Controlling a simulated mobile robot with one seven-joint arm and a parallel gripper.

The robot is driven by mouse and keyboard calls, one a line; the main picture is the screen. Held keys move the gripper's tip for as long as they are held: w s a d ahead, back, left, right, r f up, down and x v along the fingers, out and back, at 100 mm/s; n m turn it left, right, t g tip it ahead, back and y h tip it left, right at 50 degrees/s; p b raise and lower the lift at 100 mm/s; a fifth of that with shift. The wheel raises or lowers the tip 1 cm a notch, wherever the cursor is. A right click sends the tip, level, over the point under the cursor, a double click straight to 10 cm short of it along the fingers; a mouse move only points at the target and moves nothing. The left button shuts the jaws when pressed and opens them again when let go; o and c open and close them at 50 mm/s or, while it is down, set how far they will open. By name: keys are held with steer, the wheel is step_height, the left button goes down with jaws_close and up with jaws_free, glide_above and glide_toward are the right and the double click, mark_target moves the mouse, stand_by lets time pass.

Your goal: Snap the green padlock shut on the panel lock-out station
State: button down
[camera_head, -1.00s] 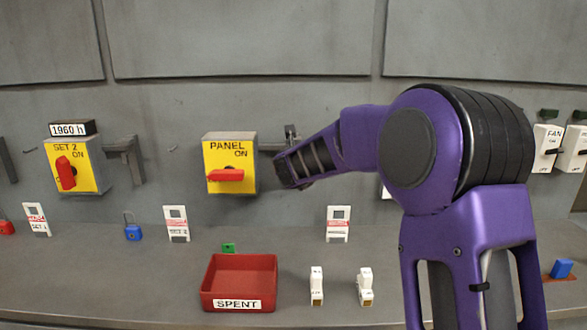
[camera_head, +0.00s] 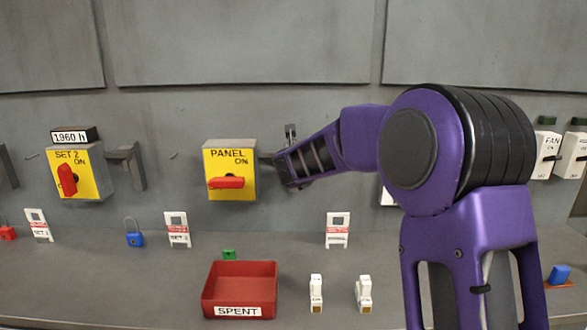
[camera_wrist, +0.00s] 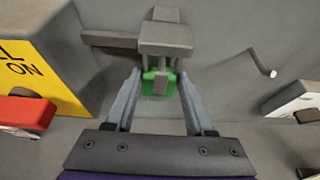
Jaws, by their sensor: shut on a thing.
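The panel lock-out station (camera_head: 291,131) is a grey bracket on the wall right of the yellow PANEL switch box (camera_head: 229,190). The PANEL switch's red handle (camera_head: 226,183) lies horizontal. In the wrist view the station's grey block (camera_wrist: 166,38) stands above the green padlock (camera_wrist: 148,86). The padlock's grey shackle legs run up to the block; I cannot tell whether the shackle is closed. My gripper (camera_wrist: 159,84) is shut on the padlock's green body, one finger on each side. In the head view my arm hides the padlock.
A red SPENT tray (camera_head: 240,311) stands on the bench, with a small green object (camera_head: 229,254) behind it. White tags (camera_head: 338,230) and a blue padlock (camera_head: 135,239) stand along the bench. A bent wall hook (camera_wrist: 264,62) and a white switch box (camera_wrist: 294,102) are to the right.

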steer(key=shift+r, duration=0.3)
steer(key=shift+f, duration=0.25)
steer(key=shift+f+b, duration=0.3)
steer(key=shift+b, duration=0.2)
steer(key=shift+c, duration=0.9)
jaws_free()
